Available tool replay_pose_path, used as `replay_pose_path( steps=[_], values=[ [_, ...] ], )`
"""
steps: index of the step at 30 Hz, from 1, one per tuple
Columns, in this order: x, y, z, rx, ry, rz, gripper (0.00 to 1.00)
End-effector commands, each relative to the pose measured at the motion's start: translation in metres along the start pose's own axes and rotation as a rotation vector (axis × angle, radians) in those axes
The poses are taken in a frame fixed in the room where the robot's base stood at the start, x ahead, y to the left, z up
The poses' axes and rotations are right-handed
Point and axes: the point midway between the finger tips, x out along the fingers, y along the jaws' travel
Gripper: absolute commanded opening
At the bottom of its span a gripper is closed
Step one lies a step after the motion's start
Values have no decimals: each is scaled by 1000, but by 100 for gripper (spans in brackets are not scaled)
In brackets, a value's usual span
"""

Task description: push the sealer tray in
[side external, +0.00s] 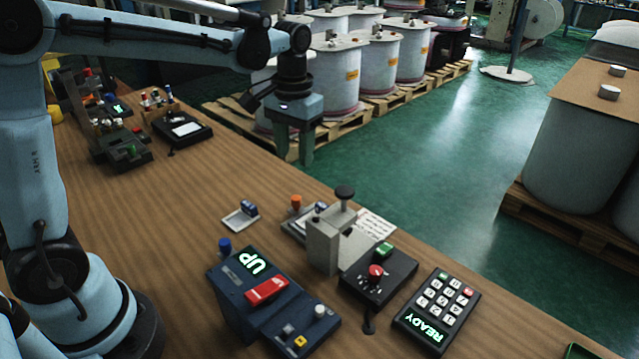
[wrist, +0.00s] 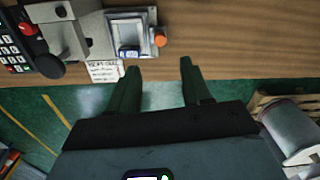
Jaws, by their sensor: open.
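The sealer is a grey block (side external: 325,243) with a black-knobbed press on top; it also shows at the upper left of the wrist view (wrist: 88,35). Its pale tray (side external: 292,229) sticks out on the side away from the keypad, with an orange knob (side external: 296,201) at its outer end. In the wrist view the tray (wrist: 143,20) holds a small blue-and-white piece (wrist: 128,53), and the orange knob (wrist: 160,40) is right of it. My gripper (side external: 294,155) is open and empty, raised near the table's far edge. Its fingers (wrist: 159,65) point toward the tray's knob end without touching.
A white card (wrist: 104,71) lies beside the sealer. A small dish with a blue piece (side external: 241,216), a blue box reading UP (side external: 235,290), a red-button box (side external: 383,288) and a READY keypad (side external: 437,310) stand nearby. Drums on pallets (side external: 345,80) stand beyond the table.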

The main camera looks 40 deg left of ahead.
Motion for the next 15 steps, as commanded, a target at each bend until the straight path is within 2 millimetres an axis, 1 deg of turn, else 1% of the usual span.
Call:
replay_pose_path(
  steps=[15],
  values=[
    [82,0,0,0,3,1,49]
  ],
)
